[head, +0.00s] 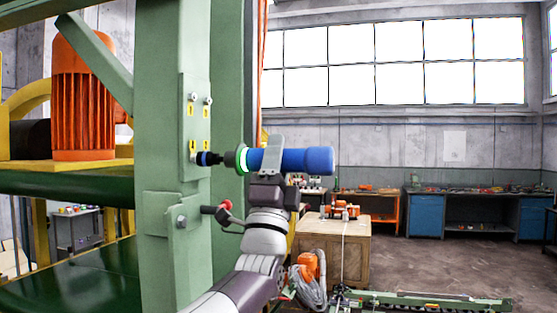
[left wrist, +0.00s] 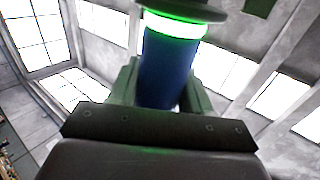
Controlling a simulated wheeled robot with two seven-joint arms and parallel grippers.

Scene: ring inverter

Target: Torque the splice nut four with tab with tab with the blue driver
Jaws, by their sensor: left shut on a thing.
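The blue driver (head: 305,160) is held level in my left gripper (head: 272,158), with its dark socket tip pointing left at the green splice plate (head: 198,125). A ring on the driver glows green. The tip is at the lower nuts of the plate; I cannot tell whether it is seated on one. Two upper nuts (head: 200,98) show bare, with yellow tabs (head: 190,110) marked on the plate. In the left wrist view the blue driver body (left wrist: 165,70) stands between the greenish fingers, below the glowing ring. My right gripper is not in view.
A green steel column (head: 160,60) carries the plate. A red-tipped lever (head: 226,205) and a bolt (head: 181,221) sit below the driver. An orange motor (head: 83,95) stands at left. A wooden crate (head: 350,250) and workbenches (head: 470,210) are farther back; the floor at right is open.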

